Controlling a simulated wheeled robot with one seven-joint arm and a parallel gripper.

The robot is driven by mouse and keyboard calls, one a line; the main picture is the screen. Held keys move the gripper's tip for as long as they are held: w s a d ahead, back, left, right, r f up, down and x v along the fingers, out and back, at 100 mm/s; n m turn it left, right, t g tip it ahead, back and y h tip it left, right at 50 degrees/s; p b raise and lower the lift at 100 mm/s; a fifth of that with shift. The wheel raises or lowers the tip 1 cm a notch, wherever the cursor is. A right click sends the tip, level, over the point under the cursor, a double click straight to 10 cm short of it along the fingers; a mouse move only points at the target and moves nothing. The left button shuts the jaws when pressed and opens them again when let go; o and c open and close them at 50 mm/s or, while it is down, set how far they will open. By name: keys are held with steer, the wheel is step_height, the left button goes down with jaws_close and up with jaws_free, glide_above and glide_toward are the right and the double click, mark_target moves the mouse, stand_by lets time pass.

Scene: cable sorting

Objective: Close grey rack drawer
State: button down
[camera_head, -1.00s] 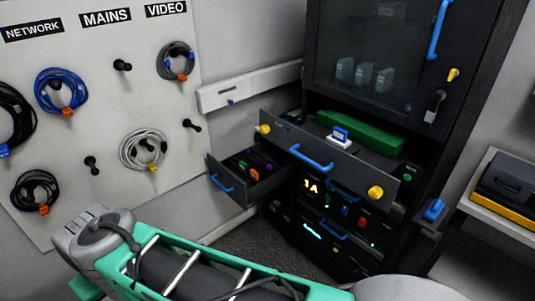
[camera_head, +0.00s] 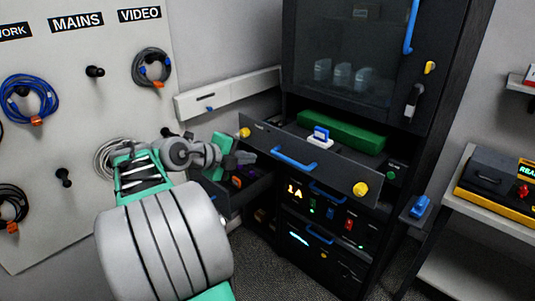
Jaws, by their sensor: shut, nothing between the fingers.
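The dark grey rack (camera_head: 455,60) stands in the middle right. Its upper drawer (camera_head: 330,168) is pulled out, with a blue handle (camera_head: 293,158) and a yellow knob at each end of its front. A green block (camera_head: 345,132) and a small blue-and-white item (camera_head: 320,136) show in or above it. A lower drawer (camera_head: 252,190) at the left is also out, holding coloured items, and is partly hidden by my arm. My gripper (camera_head: 245,158) is beside the left end of the upper drawer, above the lower one. Its fingers look shut and empty; whether it touches a drawer I cannot tell.
A cable board (camera_head: 85,90) with coiled cables on pegs is at the left. A shelf (camera_head: 445,230) with a black-and-yellow case (camera_head: 495,180) is at the right. A blue-topped item (camera_head: 420,205) sticks out beside the rack. Floor shows in front.

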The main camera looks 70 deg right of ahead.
mark_target(275, 155)
steer(key=p+x, duration=0.1)
steer(key=x, duration=0.4)
steer(key=r+p+x, duration=0.1)
steer(key=x, duration=0.2)
steer(key=shift+s+d+p, duration=0.1)
steer(key=shift+d+p, duration=0.1)
steer(key=shift+p, duration=0.1)
steer(key=shift+s+d+f, duration=0.1)
steer(key=shift+d+f, duration=0.05)
steer(key=shift+d, duration=0.2)
